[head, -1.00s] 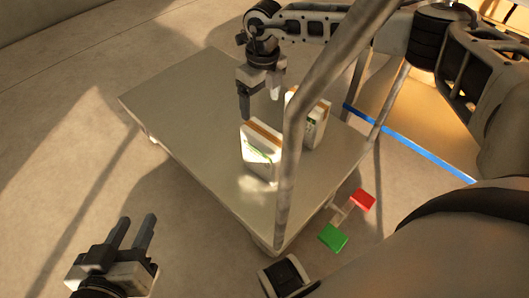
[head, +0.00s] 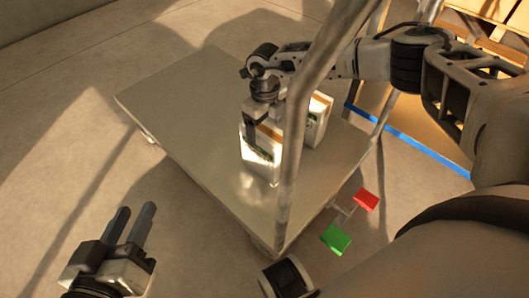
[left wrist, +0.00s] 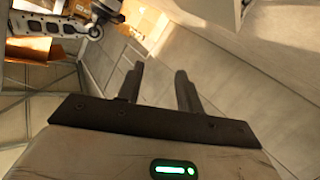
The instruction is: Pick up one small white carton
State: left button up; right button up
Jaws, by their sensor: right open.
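Two small white cartons with brown tape on top stand upright on a flat grey platform cart (head: 185,105). The nearer carton (head: 262,155) has a green mark on its side. The other carton (head: 318,122) stands just right of it, partly hidden by the cart's handle tube. My right gripper (head: 262,117) is open, pointing down at the top of the nearer carton. I cannot tell whether its fingers touch it. My left gripper (head: 136,208) is open and empty, away from the cart at the lower left; its two spread fingers show in the left wrist view (left wrist: 158,78).
The platform's left half is bare.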

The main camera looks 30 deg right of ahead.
aim_at(264, 151)
jog(key=f+b, duration=0.2)
jog(key=f, duration=0.3)
jog(key=shift+w, duration=0.2)
pick_arm(q)
jog(key=shift+w+d+r+n+t+h, duration=0.1)
jog(key=shift+d+r+n+t+h, duration=0.35)
jog(key=shift+r+h, duration=0.2)
jog(key=shift+a, duration=0.1)
pick_arm(e)
jog(key=c, duration=1.8)
jog(key=shift+w+r, duration=0.1)
jog(key=shift+r, duration=0.05)
